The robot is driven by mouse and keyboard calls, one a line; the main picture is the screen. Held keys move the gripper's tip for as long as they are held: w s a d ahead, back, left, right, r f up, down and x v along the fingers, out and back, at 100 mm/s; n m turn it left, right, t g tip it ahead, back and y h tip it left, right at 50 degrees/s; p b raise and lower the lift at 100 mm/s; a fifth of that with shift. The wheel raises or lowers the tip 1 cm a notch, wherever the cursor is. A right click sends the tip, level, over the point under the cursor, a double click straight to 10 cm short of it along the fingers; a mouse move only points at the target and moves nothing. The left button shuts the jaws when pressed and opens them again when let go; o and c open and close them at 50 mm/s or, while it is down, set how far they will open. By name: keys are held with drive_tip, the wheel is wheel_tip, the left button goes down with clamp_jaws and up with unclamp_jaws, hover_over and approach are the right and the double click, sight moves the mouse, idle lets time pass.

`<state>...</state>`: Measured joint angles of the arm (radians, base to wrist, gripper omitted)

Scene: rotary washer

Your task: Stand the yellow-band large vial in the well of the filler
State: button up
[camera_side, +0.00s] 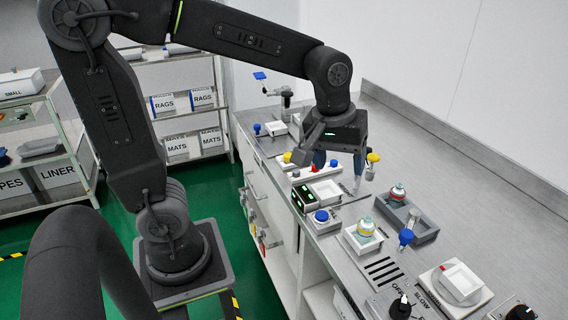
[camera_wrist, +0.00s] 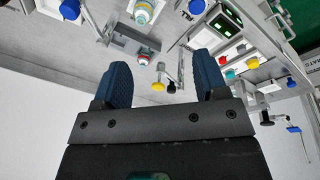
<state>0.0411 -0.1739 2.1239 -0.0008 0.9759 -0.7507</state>
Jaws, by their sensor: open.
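My gripper (camera_side: 339,168) is open and empty above the bench, near a post with a yellow knob. Its blue fingers are spread apart in the wrist view (camera_wrist: 162,80). One banded, red-topped vial (camera_side: 397,192) is in a grey tray, right of and below my gripper in the side view; it also shows in the wrist view (camera_wrist: 143,58). A second banded vial (camera_side: 365,227) is in a white square holder and shows at the top of the wrist view (camera_wrist: 143,10). Both bands are too small to tell surely which is the yellow one.
A yellow knob (camera_side: 373,158) stands close to my gripper. A blue-tipped lever (camera_side: 406,237) rises by the grey tray (camera_side: 425,232). A panel with green displays (camera_side: 304,197), a white dish (camera_side: 325,191) and a blue button (camera_side: 321,216) lie left. The bench is clear toward the wall.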

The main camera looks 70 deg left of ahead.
drive_tip(key=s+a+r+m+t, duration=0.1)
drive_tip(key=s+m+t, duration=0.2)
drive_tip(key=s+m, duration=0.5)
drive_tip(key=s, duration=0.3)
drive_tip(key=shift+a, duration=0.15)
